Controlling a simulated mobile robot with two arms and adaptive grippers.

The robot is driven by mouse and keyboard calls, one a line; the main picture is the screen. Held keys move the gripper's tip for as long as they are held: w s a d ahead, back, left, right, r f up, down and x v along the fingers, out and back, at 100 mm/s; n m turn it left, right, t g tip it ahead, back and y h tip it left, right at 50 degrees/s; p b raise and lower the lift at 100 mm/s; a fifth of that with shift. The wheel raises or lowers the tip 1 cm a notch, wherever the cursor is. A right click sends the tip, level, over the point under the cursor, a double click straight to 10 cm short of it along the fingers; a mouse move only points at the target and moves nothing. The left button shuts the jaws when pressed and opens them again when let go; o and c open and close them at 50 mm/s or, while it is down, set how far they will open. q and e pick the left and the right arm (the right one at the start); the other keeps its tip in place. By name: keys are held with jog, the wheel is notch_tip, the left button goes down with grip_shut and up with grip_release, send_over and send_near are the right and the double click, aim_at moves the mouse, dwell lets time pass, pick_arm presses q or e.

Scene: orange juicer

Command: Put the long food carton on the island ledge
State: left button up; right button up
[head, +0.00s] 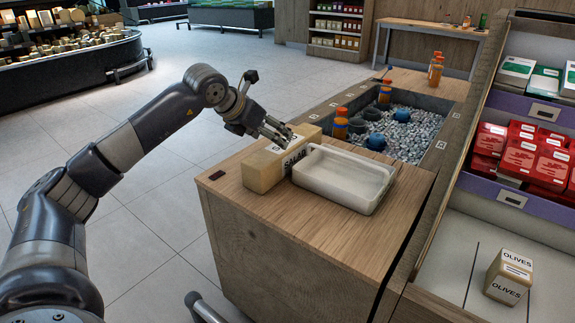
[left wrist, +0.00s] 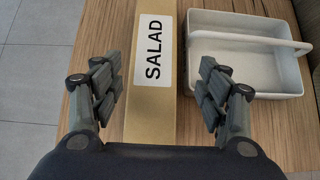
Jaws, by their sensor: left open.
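The long tan carton (head: 262,172), labelled SALAD, lies on the wooden end top of the island (head: 290,225), beside a white tray. My left gripper (head: 282,133) is open just above it, partly covering its far part in the head view. In the left wrist view the carton (left wrist: 150,119) runs lengthwise between the two spread fingers (left wrist: 162,88), with a gap on each side. I cannot tell how far the fingertips are above the wood. My right gripper is not in view.
The white handled tray (head: 338,190) stands close to the carton's right side. Behind is a gravel-filled basin (head: 405,135) with orange bottles. Shelves at right hold red boxes (head: 535,155) and an OLIVES carton (head: 508,278). Bare wood lies in front of the tray.

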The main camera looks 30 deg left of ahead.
aim_at(278, 149)
pick_arm(q)
jog(key=shift+w+a+f, duration=0.25)
jog(key=shift+w+f, duration=0.05)
jog(key=shift+f, duration=0.05)
jog(key=x, duration=0.4)
jog(key=shift+w+f, duration=0.2)
jog(key=shift+w, duration=0.05)
jog(key=shift+a+b+x, duration=0.2)
jog(key=shift+b+x, duration=0.35)
jog(key=shift+x, duration=2.1)
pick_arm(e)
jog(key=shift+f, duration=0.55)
pick_arm(q)
jog(key=shift+c, duration=0.3)
jog(key=c, duration=1.1)
jog(key=shift+o, duration=0.2)
notch_tip(278, 149, up, 7)
jog(key=shift+p, duration=0.85)
notch_tip(278, 149, up, 2)
jog(key=shift+r, duration=0.55)
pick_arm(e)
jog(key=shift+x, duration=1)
